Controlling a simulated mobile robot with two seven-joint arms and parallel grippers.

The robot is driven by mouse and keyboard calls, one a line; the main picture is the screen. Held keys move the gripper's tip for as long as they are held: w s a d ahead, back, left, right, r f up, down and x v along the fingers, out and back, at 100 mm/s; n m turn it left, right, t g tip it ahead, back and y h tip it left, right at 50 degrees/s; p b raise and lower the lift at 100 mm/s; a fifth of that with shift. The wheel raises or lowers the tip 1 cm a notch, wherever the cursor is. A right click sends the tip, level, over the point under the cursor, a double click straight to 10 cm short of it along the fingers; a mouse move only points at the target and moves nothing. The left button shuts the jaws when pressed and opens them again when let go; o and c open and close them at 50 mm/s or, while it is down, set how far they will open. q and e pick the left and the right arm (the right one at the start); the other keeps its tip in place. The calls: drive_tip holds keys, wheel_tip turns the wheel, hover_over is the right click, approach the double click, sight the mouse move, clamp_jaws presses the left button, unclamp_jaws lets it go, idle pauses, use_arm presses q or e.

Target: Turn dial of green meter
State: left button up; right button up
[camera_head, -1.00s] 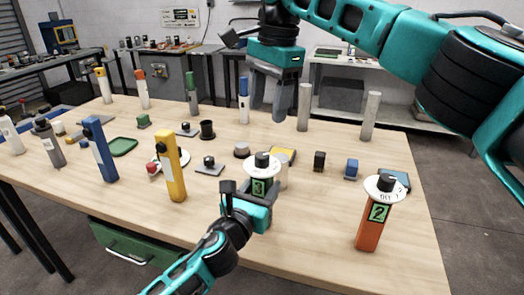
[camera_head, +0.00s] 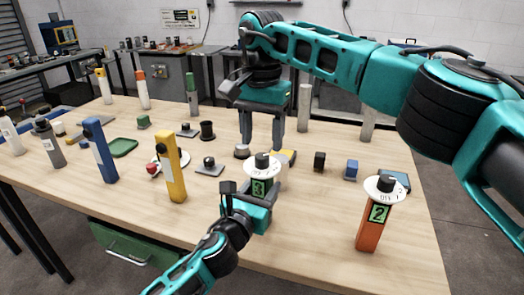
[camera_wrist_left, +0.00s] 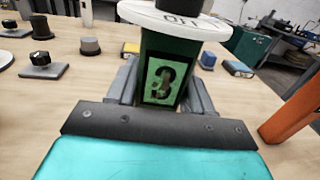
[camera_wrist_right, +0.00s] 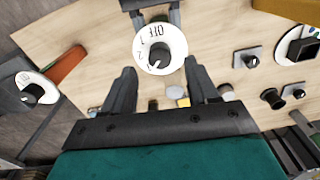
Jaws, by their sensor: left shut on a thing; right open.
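The green meter (camera_wrist_left: 162,75) stands upright with a green display and a white dial disc on top. My left gripper (camera_head: 258,192) is shut around its body, with one finger on each side in the left wrist view. The meter's dial (camera_head: 262,162) has a black knob; it also shows in the right wrist view (camera_wrist_right: 158,55). My right gripper (camera_head: 262,130) is open and empty, pointing down above and behind the meter. In the right wrist view its fingers (camera_wrist_right: 163,90) are apart, with the dial beyond them and not between them.
An orange meter (camera_head: 369,232) with a similar dial stands to the right. A yellow block (camera_head: 171,175) and a blue block (camera_head: 100,150) stand upright to the left. Small black (camera_head: 319,161) and blue (camera_head: 352,168) blocks lie right of the green meter. Grey posts stand behind.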

sight(262, 155)
drive_tip(key=shift+f, duration=2.1)
drive_tip(key=shift+c, duration=0.2)
drive_tip(key=c, duration=1)
